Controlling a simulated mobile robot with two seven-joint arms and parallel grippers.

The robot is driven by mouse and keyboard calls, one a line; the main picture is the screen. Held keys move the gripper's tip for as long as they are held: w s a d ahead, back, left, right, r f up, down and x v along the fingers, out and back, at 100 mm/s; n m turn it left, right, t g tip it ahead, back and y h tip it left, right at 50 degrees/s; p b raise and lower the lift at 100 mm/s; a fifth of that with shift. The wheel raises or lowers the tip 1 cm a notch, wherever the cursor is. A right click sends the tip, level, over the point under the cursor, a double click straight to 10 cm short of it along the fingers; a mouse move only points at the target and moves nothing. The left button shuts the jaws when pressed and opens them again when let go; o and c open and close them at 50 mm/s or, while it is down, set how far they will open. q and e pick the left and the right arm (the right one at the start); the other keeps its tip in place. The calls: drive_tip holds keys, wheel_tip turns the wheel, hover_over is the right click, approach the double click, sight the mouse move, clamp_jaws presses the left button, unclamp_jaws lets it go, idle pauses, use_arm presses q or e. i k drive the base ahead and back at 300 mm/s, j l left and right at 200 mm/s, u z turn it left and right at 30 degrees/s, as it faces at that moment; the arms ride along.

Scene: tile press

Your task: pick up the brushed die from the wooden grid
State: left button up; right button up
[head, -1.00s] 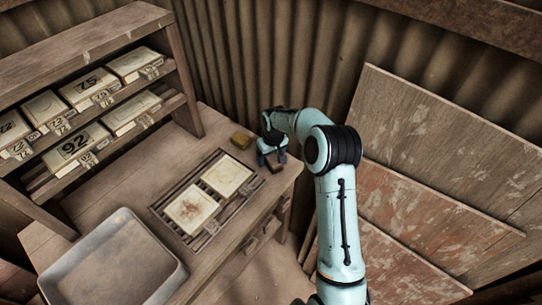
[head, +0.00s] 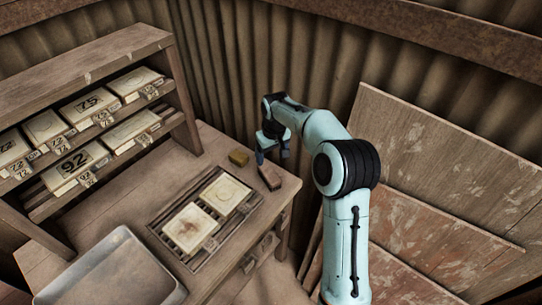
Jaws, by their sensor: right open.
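The wooden grid (head: 157,224) is a slatted frame on the bench top. Two pale, square dies lie on it. The nearer die (head: 187,230) has a brownish smear on its face. The farther die (head: 225,192) is cream with a faint round mark. I cannot tell which one is brushed. My right gripper (head: 272,154) is open and empty, with its fingers pointing down, above the back right of the bench. It is beyond the grid and apart from both dies. My left gripper is not in view.
A small brown block, perhaps a brush (head: 270,177), lies just below my right gripper. A grey tray (head: 122,240) stands front left. A shelf with numbered dies (head: 85,105) stands behind left. Boards (head: 430,150) lean at right.

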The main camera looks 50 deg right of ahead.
sight(226, 195)
drive_tip(key=k, duration=1)
